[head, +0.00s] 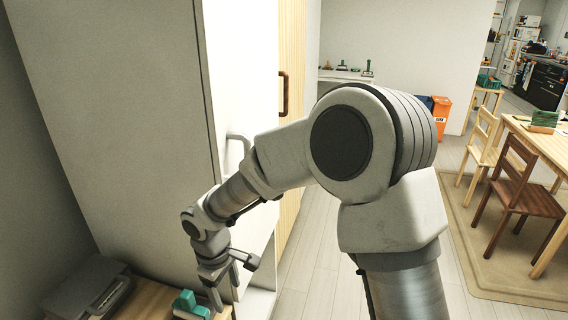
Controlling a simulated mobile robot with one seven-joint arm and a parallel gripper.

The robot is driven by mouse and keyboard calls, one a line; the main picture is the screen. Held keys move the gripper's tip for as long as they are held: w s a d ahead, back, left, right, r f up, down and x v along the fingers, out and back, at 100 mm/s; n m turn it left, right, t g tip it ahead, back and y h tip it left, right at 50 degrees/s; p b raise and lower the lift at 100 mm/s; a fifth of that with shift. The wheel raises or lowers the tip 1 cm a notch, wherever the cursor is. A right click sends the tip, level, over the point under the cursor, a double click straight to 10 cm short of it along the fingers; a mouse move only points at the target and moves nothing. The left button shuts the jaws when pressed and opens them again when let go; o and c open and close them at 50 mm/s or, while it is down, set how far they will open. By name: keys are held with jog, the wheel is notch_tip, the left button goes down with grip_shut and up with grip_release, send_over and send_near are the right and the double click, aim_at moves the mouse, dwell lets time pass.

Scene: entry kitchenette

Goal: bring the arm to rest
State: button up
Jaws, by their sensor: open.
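My arm reaches from the lower right, over a large grey joint, down to the lower left. My gripper (226,288) hangs at its end, pointing down, beside the right end of a low wooden surface (150,296). It is open, and I see nothing held between its fingers. A small teal object (188,303) lies on the wooden surface just left of the gripper. I cannot tell whether the gripper touches it or the surface edge.
A dark grey device (90,288) sits on the same surface. A tall white cabinet (120,100) stands close behind the arm. A wooden door with a brown handle (283,94) is beyond. Chairs (512,190) and a table (545,140) stand right. Floor (308,260) shows between.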

jog(key=s+d+r+m+t+h+p, duration=0.1)
jog(key=s+d+r+m+p, duration=0.15)
jog(key=d+r, duration=0.7)
jog(key=s+d+r+m+t+p, duration=0.1)
jog(key=d+r+m, duration=0.3)
jog(key=d+r, duration=0.5)
jog(key=s+d+r+m+t+y+p, duration=0.1)
jog(key=s+d+r+m+t+p, duration=0.1)
jog(key=s+d+r+m+p, duration=0.2)
jog(key=s+d+r+m, duration=0.2)
jog(key=s+d+r, duration=0.2)
jog(key=s+r, duration=0.2)
jog(key=shift+s+r+m+t, duration=0.15)
jog(key=shift+s+m+t, duration=0.25)
jog(key=shift+s, duration=0.6)
jog(key=shift+d, duration=0.1)
